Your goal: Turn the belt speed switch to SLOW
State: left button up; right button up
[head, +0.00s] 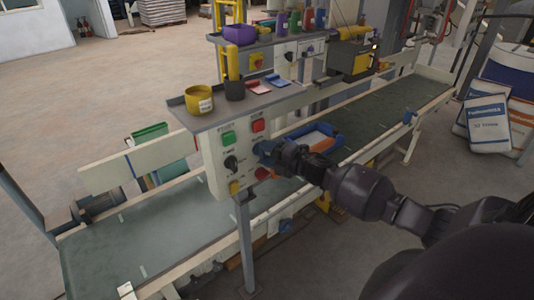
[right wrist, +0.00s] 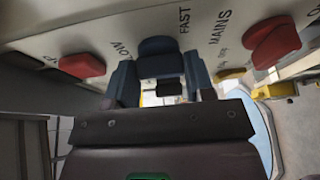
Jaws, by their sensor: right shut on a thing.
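The control panel (head: 215,165) stands beside the belt, with buttons and knobs on its face. My right gripper (head: 264,149) is at the panel's right part, below the red button (head: 258,126). It hides the belt speed switch in the head view. In the right wrist view the dark switch (right wrist: 158,48) sits between the blue fingers of my right gripper (right wrist: 160,76), which is shut on it. A partly hidden label ending in "OW" is to its left and "FAST" is at its upper right. I cannot tell which way the switch points. My left gripper is not in view.
A green button (head: 228,138), a black knob (head: 231,162) and a lower red knob (head: 262,173) are close by on the panel. A yellow tub (head: 199,100) stands on the shelf above. The green belt (head: 150,240) runs underneath. White sacks (head: 488,122) stand at right.

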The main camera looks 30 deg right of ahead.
jog(key=o, duration=0.9)
jog(key=b+v, duration=0.1)
jog(key=v, duration=1)
jog(key=shift+w, duration=0.1)
